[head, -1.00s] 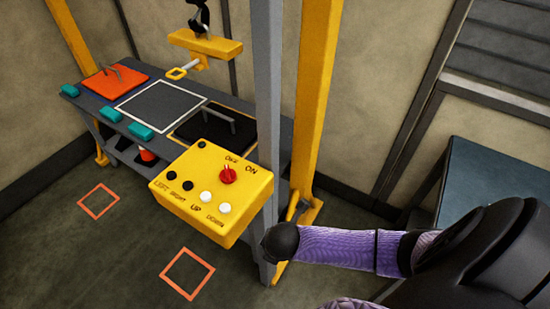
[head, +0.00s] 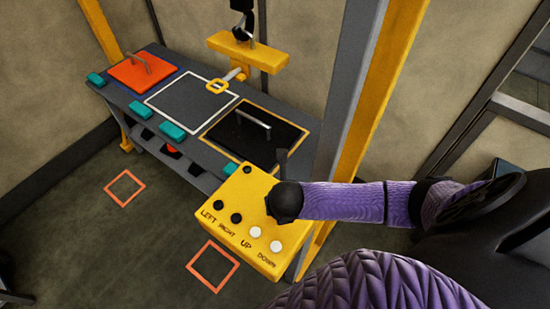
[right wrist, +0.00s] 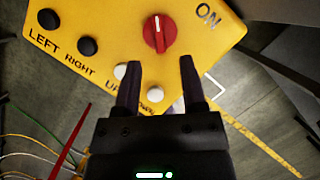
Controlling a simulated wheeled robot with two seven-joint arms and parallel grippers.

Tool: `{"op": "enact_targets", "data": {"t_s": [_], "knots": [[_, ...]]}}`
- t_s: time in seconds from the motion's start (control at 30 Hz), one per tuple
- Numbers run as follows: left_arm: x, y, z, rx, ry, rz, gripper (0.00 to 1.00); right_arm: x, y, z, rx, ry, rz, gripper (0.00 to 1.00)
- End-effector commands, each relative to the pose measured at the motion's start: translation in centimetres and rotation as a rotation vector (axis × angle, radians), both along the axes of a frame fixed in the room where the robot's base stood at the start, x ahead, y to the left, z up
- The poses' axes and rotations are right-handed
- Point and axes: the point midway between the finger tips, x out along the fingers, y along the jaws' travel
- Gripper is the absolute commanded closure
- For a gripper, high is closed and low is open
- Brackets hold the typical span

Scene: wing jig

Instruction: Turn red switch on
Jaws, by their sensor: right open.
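The yellow control box (head: 235,238) hangs at a grey post. Its red switch (right wrist: 160,33) is a round knob with a white pointer line, seen in the right wrist view just beyond and between the fingertips. The "ON" label is to the knob's right; the "OFF" label is not in view there. My right gripper (right wrist: 160,75) is open and empty, its fingers pointing toward the knob and apart from it. In the head view my right wrist and gripper (head: 283,165) cover the red switch. My left gripper is not in view.
The box also has two black buttons (right wrist: 68,32) and two white buttons (head: 265,240). Behind it is a grey bench with an orange plate (head: 140,72) and a black plate (head: 255,135). A yellow hoist bar (head: 248,52) hangs above. The grey post (head: 350,90) stands close to my right arm.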

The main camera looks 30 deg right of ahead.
Motion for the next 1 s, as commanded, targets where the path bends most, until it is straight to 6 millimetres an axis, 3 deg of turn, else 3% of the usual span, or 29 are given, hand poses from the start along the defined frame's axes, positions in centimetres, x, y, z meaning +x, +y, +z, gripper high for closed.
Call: {"op": "enact_targets", "data": {"t_s": [0.03,0.2,0.6,0.83,0.87,1.0], "knots": [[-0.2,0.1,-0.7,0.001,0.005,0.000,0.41,0.4,-0.2,-1.5,-0.001,0.000,-0.003,0.47],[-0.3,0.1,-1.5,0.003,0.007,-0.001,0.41,1.5,-0.6,-4.1,0.000,-0.001,-0.002,0.47],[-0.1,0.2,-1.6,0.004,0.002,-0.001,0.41,1.9,-0.7,-4.8,0.001,-0.001,-0.001,0.47],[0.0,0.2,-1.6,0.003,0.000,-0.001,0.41,1.9,-0.8,-4.8,0.001,-0.002,-0.001,0.96],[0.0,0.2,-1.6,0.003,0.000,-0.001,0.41,1.9,-0.8,-4.8,0.001,-0.002,-0.001,1.00],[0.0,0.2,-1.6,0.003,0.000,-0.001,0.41,1.9,-0.8,-4.8,0.001,-0.002,-0.001,1.00]]}}
